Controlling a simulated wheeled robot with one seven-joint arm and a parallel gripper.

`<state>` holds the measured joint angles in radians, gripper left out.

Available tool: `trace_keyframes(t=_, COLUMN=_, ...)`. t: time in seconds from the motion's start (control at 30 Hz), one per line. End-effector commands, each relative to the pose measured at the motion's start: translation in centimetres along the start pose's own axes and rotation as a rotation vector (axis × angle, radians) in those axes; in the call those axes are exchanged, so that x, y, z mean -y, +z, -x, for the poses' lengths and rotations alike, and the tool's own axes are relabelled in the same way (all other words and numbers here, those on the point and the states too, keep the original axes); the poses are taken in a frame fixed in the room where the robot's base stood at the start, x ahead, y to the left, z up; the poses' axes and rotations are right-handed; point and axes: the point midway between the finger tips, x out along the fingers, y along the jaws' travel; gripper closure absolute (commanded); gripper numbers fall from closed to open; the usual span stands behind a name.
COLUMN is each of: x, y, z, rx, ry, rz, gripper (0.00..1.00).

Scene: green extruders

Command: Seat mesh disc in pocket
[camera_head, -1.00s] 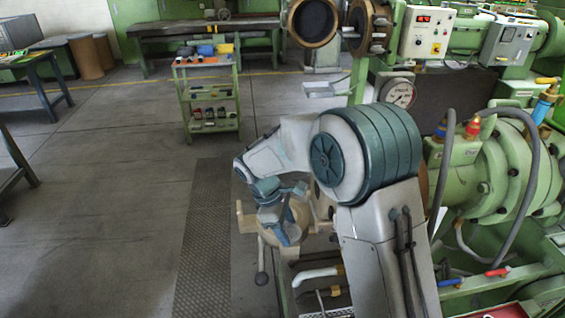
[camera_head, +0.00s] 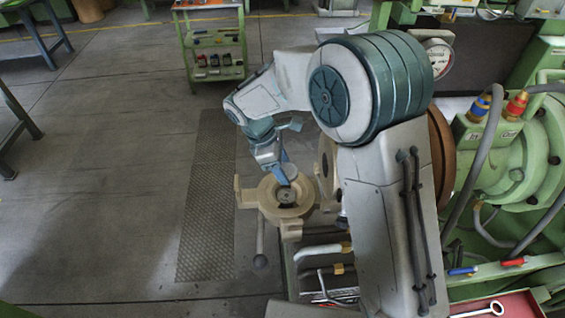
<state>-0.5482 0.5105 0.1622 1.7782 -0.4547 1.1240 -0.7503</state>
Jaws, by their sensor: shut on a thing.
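A small grey round disc, which looks like the mesh disc (camera_head: 290,170), is at the tip of my gripper (camera_head: 284,176). My gripper is shut on it and points down. The disc is tilted and appears above the tan ring-shaped holder (camera_head: 252,196). The holder has lugs on its rim and a round pocket (camera_head: 287,197) in its middle, partly visible below the gripper. I cannot tell whether the disc touches the holder. The mesh itself is too small to make out.
A green extruder (camera_head: 538,150) with hoses and valves stands at the right. A red tray (camera_head: 470,308) with a wrench is at the lower right.

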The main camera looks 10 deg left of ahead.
Motion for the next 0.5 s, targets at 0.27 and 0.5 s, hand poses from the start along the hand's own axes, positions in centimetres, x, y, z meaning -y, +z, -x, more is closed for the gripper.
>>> trace_keyframes(t=0.27, x=0.0, y=-1.2, z=-3.0, rx=0.001, ry=-0.001, rz=0.000, gripper=0.72)
trace_keyframes(t=0.5, x=0.0, y=-2.1, z=-5.2, rx=0.001, ry=0.000, rz=0.001, gripper=0.72)
